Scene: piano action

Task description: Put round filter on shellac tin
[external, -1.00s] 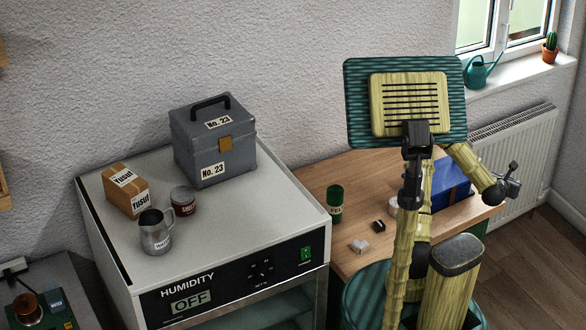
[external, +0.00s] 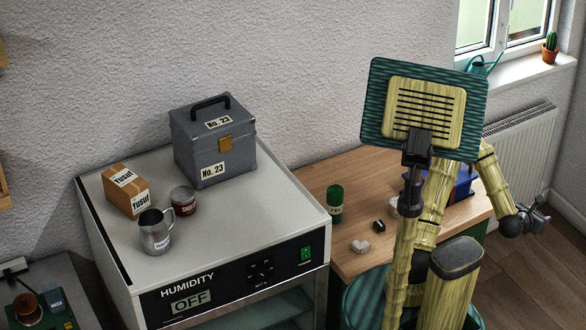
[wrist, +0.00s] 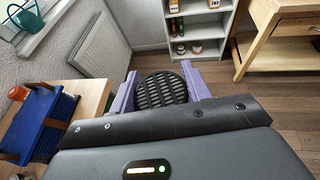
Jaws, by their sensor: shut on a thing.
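The round filter (wrist: 162,90) is a dark ribbed disc between the two purple fingers of my gripper (wrist: 161,88) in the wrist view. My gripper is shut on it. In the external view my gripper (external: 537,216) is at the far right, out past the wooden desk's right end and well away from the tin; the filter cannot be made out there. The shellac tin (external: 183,201), a small dark red can with a grey top and a partly visible label, stands upright on the white humidity cabinet (external: 215,245) at the left.
Around the tin stand a metal jug (external: 156,236), a cardboard box (external: 125,192) and a grey case (external: 212,145). A green can (external: 335,203) and small parts are on the desk (external: 350,175). A blue rack (wrist: 38,125), radiator (wrist: 100,50) and shelf (wrist: 198,32) show in the wrist view.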

